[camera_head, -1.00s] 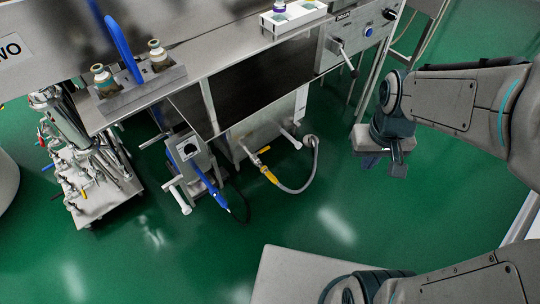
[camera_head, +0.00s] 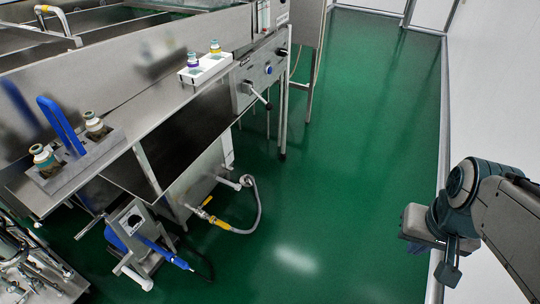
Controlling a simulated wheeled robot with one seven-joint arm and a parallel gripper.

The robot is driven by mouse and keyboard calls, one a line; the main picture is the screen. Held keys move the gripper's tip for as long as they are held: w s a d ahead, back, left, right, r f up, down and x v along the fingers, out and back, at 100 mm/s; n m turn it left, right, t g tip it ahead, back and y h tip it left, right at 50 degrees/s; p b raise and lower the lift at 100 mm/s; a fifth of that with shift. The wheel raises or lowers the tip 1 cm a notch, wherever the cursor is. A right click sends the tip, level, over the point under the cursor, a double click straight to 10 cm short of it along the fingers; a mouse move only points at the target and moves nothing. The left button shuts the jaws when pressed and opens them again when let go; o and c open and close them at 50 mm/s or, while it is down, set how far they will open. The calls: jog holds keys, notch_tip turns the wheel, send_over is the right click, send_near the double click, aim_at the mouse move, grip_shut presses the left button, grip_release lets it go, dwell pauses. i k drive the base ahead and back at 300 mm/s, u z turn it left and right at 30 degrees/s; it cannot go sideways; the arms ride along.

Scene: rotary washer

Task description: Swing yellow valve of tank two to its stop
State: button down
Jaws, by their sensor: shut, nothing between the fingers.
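A small yellow valve handle (camera_head: 207,201) shows on a pipe fitting low under the steel washer, near the picture's middle. A yellow hose connector (camera_head: 220,223) sits just beside it, with a grey hose (camera_head: 257,205) curving from it. No tank number is readable, so I cannot tell whether this valve belongs to tank two. My gripper (camera_head: 447,272) is at the far right, hanging over the floor beside the white wall. It is shut and empty, well apart from the valve and the washer.
The steel washer (camera_head: 120,70) fills the left side. A control panel (camera_head: 258,72) with a lever is at its end. A blue-handled unit (camera_head: 130,235) stands on the floor, and a cart with pipes (camera_head: 30,262) is at lower left. The green floor (camera_head: 350,150) between washer and wall is clear.

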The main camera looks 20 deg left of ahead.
aim_at(210, 197)
jog(key=u, duration=0.25)
jog(key=i, duration=0.65)
jog(key=u, duration=0.65)
jog(key=i, duration=0.55)
jog(key=u, duration=0.2)
